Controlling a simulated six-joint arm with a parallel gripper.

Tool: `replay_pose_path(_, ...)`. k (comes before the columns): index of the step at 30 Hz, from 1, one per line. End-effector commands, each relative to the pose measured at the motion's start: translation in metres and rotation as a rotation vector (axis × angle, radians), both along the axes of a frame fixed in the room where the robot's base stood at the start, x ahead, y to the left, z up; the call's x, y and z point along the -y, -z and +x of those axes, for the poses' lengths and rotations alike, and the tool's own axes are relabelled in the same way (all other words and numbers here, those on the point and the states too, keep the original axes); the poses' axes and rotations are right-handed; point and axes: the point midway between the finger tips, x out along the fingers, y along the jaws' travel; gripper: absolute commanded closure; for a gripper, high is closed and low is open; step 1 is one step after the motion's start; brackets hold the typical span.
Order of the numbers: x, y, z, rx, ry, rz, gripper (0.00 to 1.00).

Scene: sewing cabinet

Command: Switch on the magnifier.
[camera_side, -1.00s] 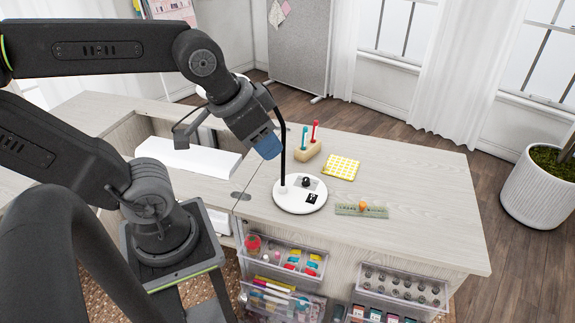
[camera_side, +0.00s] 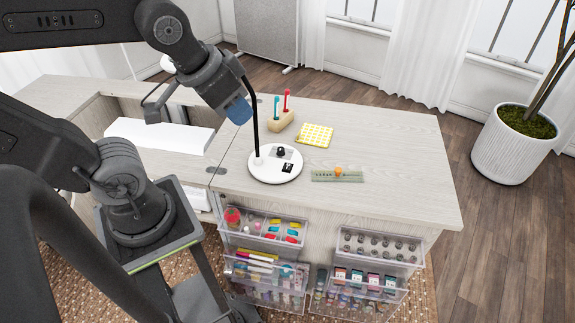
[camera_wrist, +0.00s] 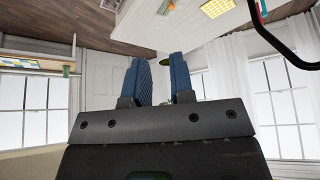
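The magnifier's round white base (camera_side: 262,176) stands on the cabinet top in the side view. It carries a dark knob (camera_side: 280,151) and a small black square with a white mark (camera_side: 288,167). A thin black neck (camera_side: 256,125) rises from its left part and passes behind my arm. The magnifier's head is mostly hidden. My gripper (camera_side: 238,112) has blue fingers and hangs above and left of the base, apart from it. In the wrist view my gripper's fingers (camera_wrist: 160,82) stand apart with nothing between them. A black curved bar (camera_wrist: 288,48) at upper right may be the neck.
A holder (camera_side: 281,121) with red and teal tools and a yellow checked pad (camera_side: 315,135) lie behind the base. Clear drawers (camera_side: 262,232) stick out in front. The right tabletop is clear.

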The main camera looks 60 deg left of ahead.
Motion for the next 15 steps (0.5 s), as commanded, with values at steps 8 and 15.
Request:
replay_pose_path(8, -0.021, 0.024, 0.051, -0.085, -0.188, -0.027, 1.0)
replay_pose_path(15, -0.046, 0.063, 0.1, -0.157, -0.381, -0.055, 1.0)
